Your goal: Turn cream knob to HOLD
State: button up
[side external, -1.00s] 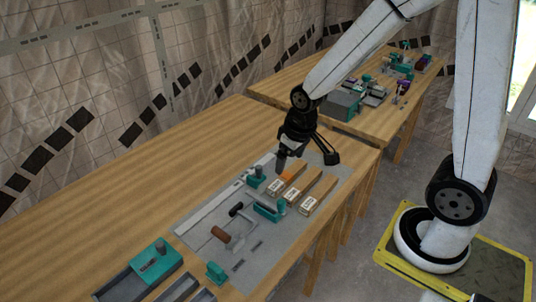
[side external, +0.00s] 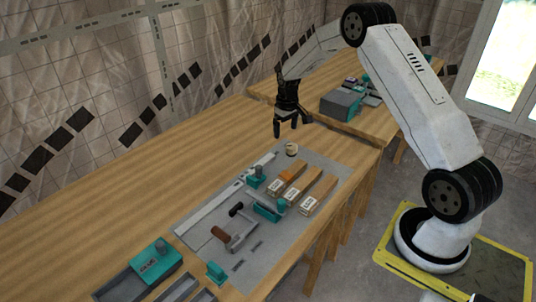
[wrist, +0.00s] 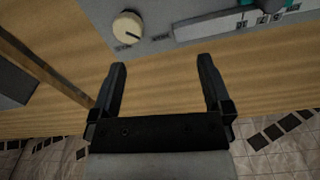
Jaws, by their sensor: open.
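The cream knob (side external: 291,149) sits at the far end of the grey panel (side external: 215,252) on the wooden table. In the wrist view the round cream knob (wrist: 127,27) shows a dark pointer line directed to the lower right. Small dark labels lie near it on the panel, too blurred to read. My gripper (side external: 291,132) is above the table near the knob, pointing down, apart from it. In the wrist view my gripper (wrist: 162,62) has its two fingers spread with nothing between them; the knob lies beyond the left fingertip.
Several wood-handled pieces (side external: 319,194), teal fixtures (side external: 267,211) and a long pale ruler-like strip (side external: 226,194) lie on the panel. A teal box (side external: 156,262) stands at the near end. A second table with clutter is behind. The table left of the panel is clear.

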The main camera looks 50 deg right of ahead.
send_over(292, 146)
notch_tip(292, 146, down, 3)
jog(key=shift+f, duration=0.2)
jog(key=shift+f, duration=0.1)
jog(key=shift+f, duration=3.8)
jog(key=c, duration=1.3)
jog(key=shift+o, duration=0.2)
jog(key=shift+m, duration=0.3)
